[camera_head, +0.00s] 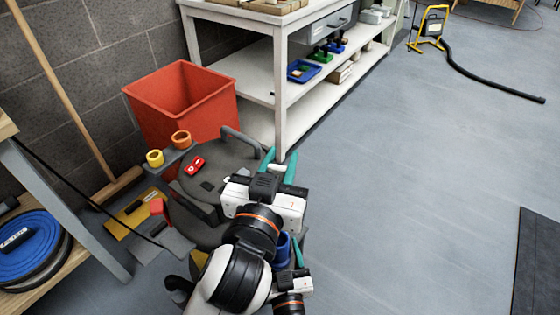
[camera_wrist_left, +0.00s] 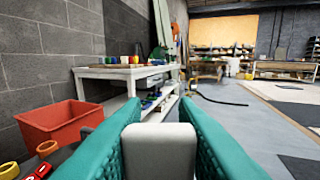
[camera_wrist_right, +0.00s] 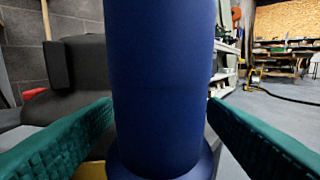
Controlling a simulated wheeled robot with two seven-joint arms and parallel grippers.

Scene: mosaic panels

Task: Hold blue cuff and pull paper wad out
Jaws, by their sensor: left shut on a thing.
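My left gripper (camera_head: 278,166) is shut on the white paper wad (camera_wrist_left: 158,150), a pale rounded block between its teal fingers in the left wrist view. In the head view only a small white part of the wad (camera_head: 277,168) shows. The blue cuff (camera_wrist_right: 163,90) stands upright as a dark blue cylinder with a wider bottom rim in the right wrist view. It also shows partly behind my arm in the head view (camera_head: 282,246). My right gripper (camera_wrist_right: 160,108) has one finger at each side of the cuff; whether they press on it cannot be told. The wad is above and apart from the cuff.
A red bin (camera_head: 183,105) stands by the wall. A white shelf table (camera_head: 283,75) stands behind my left gripper. Yellow (camera_head: 155,158) and orange (camera_head: 181,139) rings and a red piece (camera_head: 194,164) lie at left. Open floor is at right.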

